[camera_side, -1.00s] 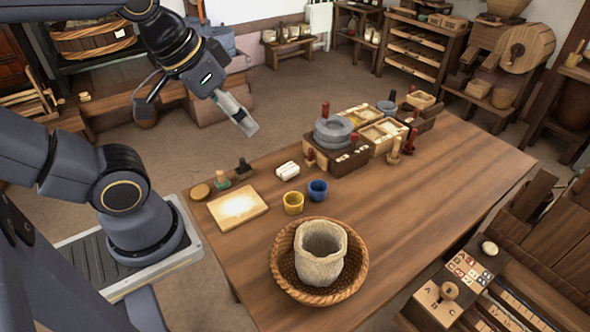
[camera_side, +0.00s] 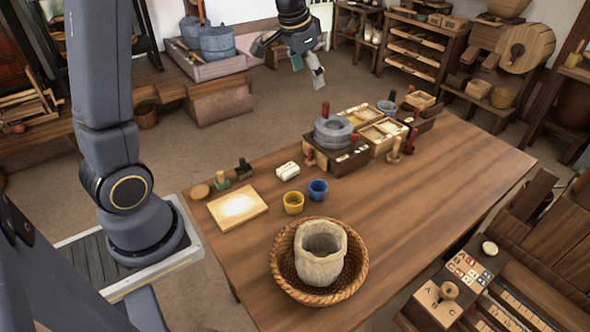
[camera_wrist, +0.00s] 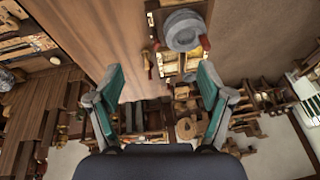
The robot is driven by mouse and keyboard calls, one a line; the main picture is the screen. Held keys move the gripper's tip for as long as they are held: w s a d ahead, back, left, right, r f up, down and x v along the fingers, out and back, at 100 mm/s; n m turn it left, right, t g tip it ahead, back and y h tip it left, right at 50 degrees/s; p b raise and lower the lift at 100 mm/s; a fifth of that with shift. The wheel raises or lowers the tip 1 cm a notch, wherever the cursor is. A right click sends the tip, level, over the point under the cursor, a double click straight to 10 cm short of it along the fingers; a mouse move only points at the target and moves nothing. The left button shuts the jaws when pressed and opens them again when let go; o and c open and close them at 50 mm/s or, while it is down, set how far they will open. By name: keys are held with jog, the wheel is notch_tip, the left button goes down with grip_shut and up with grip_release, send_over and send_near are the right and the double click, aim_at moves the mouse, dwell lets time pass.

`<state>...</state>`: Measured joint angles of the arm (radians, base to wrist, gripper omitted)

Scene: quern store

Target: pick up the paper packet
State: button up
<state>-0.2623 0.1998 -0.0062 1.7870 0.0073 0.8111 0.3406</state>
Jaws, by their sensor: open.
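A small white packet (camera_side: 288,171), which looks like the paper packet, lies on the wooden table behind the blue and yellow cups in the side view. I cannot make it out in the wrist view. My gripper (camera_side: 305,66) is raised beyond the table's back edge, up and to the right of the packet in the picture and well apart from it. In the wrist view my gripper (camera_wrist: 160,78) shows its two green-padded fingers spread wide with nothing between them.
A yellow cup (camera_side: 293,203) and blue cup (camera_side: 318,190) stand close to the packet. A pale board (camera_side: 237,206) lies to its left. Grey stone rings (camera_side: 333,131) on a dark box stand to its right. A wicker basket (camera_side: 352,283) holds a sack-like jar. The table's right part is clear.

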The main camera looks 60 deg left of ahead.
jog(key=w+a+f+g, duration=0.1)
jog(key=w+a+f, duration=0.1)
jog(key=a+f, duration=0.3)
jog(key=n+g+h, duration=0.1)
jog(key=n+g, duration=0.1)
jog(key=g, duration=0.1)
send_over(283, 171)
jog(key=f, duration=2.6)
jog(key=shift+w+a, duration=0.2)
jog(key=shift+w, duration=0.15)
jog(key=shift+s+d+f, duration=0.1)
jog(key=shift+s+f, duration=0.1)
jog(key=shift+f, duration=1.4)
jog(key=shift+s+f, duration=0.15)
jog(key=shift+f, duration=1.4)
jog(key=shift+c, duration=0.3)
jog(key=c, duration=1.1)
jog(key=shift+r, duration=0.15)
